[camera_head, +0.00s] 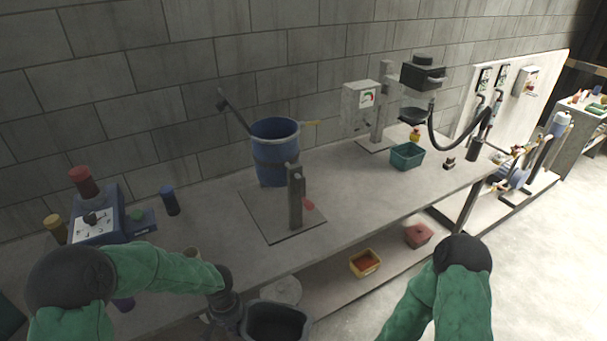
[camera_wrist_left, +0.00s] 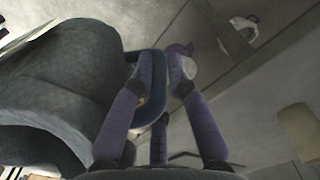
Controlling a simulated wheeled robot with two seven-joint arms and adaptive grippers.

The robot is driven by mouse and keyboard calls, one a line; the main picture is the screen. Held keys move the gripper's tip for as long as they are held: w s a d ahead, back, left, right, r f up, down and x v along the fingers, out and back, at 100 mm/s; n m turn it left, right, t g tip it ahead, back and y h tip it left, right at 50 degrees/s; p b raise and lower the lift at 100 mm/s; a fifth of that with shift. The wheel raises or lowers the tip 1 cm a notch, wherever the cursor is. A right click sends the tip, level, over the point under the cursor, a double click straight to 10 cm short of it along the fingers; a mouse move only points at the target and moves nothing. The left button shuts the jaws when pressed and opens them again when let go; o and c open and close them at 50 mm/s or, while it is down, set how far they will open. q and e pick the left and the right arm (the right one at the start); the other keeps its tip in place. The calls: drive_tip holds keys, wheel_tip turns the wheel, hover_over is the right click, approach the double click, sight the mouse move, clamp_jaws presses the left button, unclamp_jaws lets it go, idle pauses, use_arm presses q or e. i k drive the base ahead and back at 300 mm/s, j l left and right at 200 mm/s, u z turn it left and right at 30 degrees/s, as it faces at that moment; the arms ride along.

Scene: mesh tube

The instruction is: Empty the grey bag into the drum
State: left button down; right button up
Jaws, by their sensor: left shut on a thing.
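The grey bag (camera_head: 275,333) is a dark, open-topped container at the bottom of the head view, low in front of the bench. In the left wrist view the bag (camera_wrist_left: 60,95) fills the left side, with a bluish loop (camera_wrist_left: 154,100) at its edge. My left gripper (camera_head: 228,318) is beside the bag; in the wrist view its purple fingers (camera_wrist_left: 165,75) are closed on that loop. What is inside the bag cannot be made out. The blue drum (camera_head: 273,176) stands upright on the bench, open at the top, beyond the gripper. My right gripper is out of view.
A grey post (camera_head: 295,205) stands at the drum's front right. A control box (camera_head: 98,215) and bottles stand at the bench's left. A teal bin (camera_head: 407,157) is to the right. A yellow tray (camera_head: 365,263) sits on the lower shelf. The bench (camera_head: 350,195) is clear right of the post.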

sight(274, 140)
drive_tip(key=i+l, duration=0.1)
drive_tip(key=l, duration=0.25)
drive_tip(key=i+l+z, duration=0.1)
drive_tip(key=l, duration=0.2)
drive_tip(key=i+l, duration=0.15)
drive_tip(key=l, duration=0.2)
drive_tip(key=i+l, duration=0.1)
drive_tip(key=l, duration=0.2)
drive_tip(key=l+z, duration=0.05)
